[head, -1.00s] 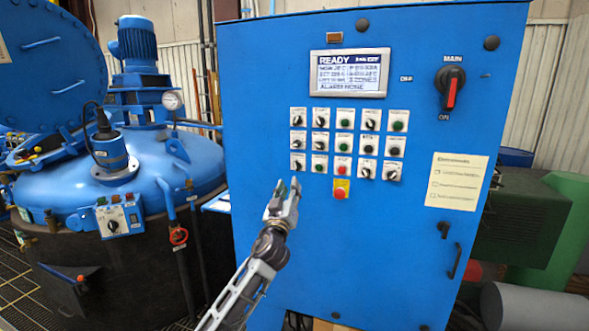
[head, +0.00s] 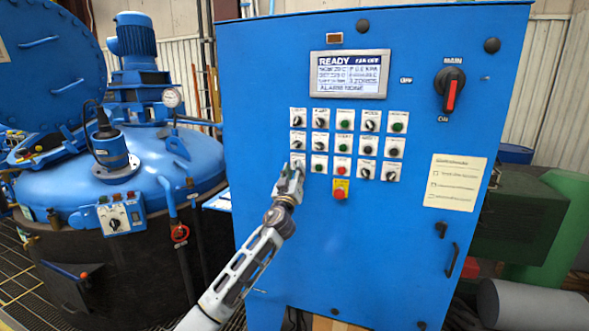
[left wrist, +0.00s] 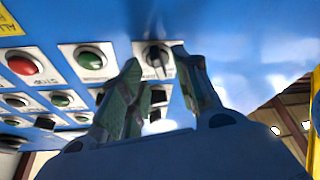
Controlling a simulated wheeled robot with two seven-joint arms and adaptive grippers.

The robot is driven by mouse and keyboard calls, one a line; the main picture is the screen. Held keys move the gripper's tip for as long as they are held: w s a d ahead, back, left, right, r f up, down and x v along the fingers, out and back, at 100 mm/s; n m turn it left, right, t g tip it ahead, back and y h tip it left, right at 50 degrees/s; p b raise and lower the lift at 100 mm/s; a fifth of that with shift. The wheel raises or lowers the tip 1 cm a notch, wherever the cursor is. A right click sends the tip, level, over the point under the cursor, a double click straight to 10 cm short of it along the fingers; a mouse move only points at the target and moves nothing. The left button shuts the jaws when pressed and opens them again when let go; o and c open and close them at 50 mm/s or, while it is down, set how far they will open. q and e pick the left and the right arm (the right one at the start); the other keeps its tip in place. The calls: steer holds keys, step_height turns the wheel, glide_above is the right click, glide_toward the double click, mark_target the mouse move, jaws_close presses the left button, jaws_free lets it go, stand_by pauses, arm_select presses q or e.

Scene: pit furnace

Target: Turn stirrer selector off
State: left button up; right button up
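The blue control cabinet (head: 390,240) carries rows of selectors and buttons. A black selector knob with a light label plate sits at the left end of the bottom row; it shows in the left wrist view (left wrist: 155,56). I cannot read its label. My left gripper (head: 291,172) is at this selector, covering most of it in the head view. In the left wrist view the two fingertips (left wrist: 157,60) stand apart, one on each side of the knob. Contact with the knob cannot be made out. My right gripper is not in view.
A green button (left wrist: 90,58) and a red button (left wrist: 24,66) sit beside the selector. A red emergency stop (head: 340,190) is below the row. The main switch (head: 450,90) is at upper right. The blue furnace vessel (head: 120,185) stands left.

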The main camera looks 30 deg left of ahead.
arm_select(q)
steer(key=shift+w+a+r, duration=0.2)
steer(key=shift+w, duration=0.3)
jaws_close()
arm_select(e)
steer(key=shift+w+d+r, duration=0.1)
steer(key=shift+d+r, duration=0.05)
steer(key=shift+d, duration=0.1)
